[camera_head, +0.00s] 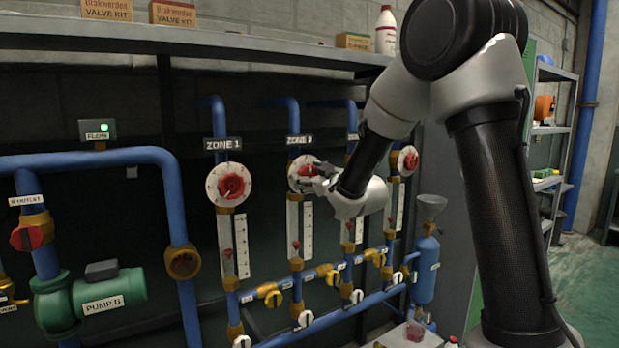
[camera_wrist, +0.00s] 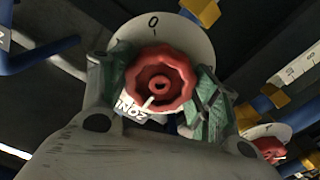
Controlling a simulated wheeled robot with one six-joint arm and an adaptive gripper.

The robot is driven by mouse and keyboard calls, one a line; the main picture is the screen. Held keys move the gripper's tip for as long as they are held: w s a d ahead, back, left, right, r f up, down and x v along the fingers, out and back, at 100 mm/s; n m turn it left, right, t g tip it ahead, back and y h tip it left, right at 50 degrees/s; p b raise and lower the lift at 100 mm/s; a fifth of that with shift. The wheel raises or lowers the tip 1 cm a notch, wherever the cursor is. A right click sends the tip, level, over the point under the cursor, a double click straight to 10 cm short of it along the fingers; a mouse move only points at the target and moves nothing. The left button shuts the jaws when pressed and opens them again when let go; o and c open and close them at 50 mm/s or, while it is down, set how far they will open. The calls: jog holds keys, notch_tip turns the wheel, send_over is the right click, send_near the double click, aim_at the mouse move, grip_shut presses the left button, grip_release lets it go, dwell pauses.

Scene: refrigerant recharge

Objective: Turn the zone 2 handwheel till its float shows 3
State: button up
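The zone 2 handwheel (camera_head: 304,166) is red and sits on a white round dial under the ZONE 2 sign (camera_head: 300,140). My gripper (camera_head: 316,181) is at its right side in the head view and partly covers it. In the wrist view, the handwheel (camera_wrist: 160,80) lies between my two fingers, with green pads close against both sides of its rim and no clear gap. The dial's 0 (camera_wrist: 154,21) shows above the wheel. A white mark shows at the wheel's lower left. The zone 2 float (camera_head: 296,245) is red, in the tube below; its scale reading is too small to read.
The zone 1 handwheel (camera_head: 231,185) is to the left, and another red handwheel (camera_head: 410,160) is to the right. Yellow valves (camera_head: 270,294) and blue pipes run below. A shelf (camera_head: 230,42) with boxes and a bottle is above. A blue funnel-topped cylinder (camera_head: 426,268) stands at right.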

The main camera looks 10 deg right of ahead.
jog(key=o, duration=0.4)
jog(key=shift+o, duration=0.2)
jog(key=v, duration=0.7)
jog(key=shift+s, duration=0.25)
